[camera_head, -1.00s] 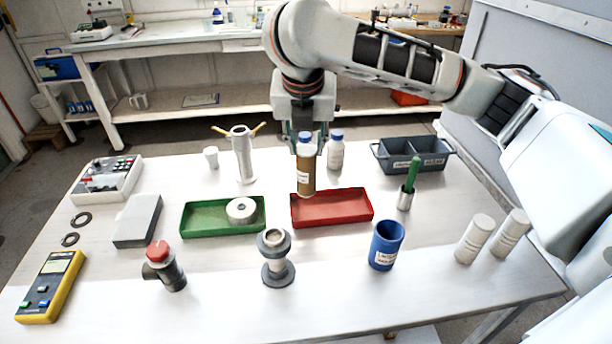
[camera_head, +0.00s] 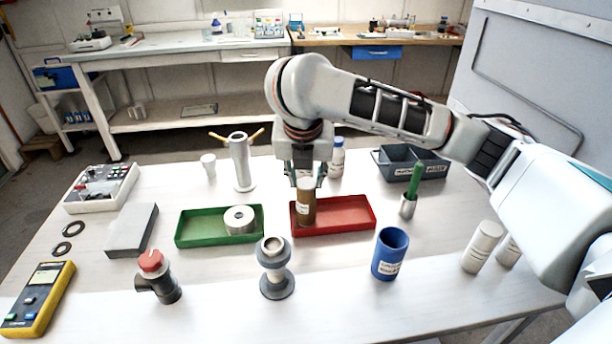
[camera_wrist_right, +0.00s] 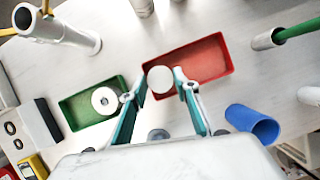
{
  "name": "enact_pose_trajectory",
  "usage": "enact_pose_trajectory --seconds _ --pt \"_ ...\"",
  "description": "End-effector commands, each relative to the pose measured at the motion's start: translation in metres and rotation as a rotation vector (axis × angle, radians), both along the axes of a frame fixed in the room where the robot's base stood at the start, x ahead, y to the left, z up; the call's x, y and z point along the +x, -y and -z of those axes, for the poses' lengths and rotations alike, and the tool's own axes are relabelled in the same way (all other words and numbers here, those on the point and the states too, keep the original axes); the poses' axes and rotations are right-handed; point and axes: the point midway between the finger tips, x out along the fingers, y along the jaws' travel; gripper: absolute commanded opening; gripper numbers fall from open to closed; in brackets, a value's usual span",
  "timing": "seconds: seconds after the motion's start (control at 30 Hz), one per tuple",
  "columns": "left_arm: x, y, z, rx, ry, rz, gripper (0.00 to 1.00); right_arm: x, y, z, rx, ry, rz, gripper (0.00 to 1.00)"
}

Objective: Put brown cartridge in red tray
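The brown cartridge (camera_head: 306,208) stands upright in the left part of the red tray (camera_head: 350,214). Its pale round top (camera_wrist_right: 160,79) shows in the right wrist view. My right gripper (camera_head: 305,181) points down over the cartridge. Its fingertips are on either side of the cartridge top, with a small gap on each side, so it looks open. In the right wrist view the red tray (camera_wrist_right: 205,58) lies beneath the fingertips. My left gripper is in neither view.
A green tray (camera_head: 190,229) holding a metal ring (camera_head: 240,219) is left of the red tray. A metal cylinder with side arms (camera_head: 241,163) and a blue-capped bottle (camera_head: 337,158) stand behind. A blue cup (camera_head: 389,255) and grey flanged piece (camera_head: 276,270) stand in front.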

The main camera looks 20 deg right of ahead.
Motion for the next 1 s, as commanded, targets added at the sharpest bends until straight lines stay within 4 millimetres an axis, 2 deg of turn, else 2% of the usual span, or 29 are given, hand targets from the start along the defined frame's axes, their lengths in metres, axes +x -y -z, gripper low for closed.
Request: enact_pose_trajectory --seconds 0.07,0.47,0.8,1.0 --pt "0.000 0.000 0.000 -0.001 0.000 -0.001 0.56 0.000 0.000 0.000 0.000 0.000 0.001 0.47" --pt "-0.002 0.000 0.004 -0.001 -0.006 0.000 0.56 0.000 0.000 -0.002 0.001 0.000 0.000 0.47" --pt "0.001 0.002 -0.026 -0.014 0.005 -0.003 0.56 -0.019 -0.009 -0.064 -0.001 0.010 0.000 0.47" --pt "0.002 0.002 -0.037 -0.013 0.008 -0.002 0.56 -0.033 -0.016 -0.094 -0.001 0.005 0.001 0.47"
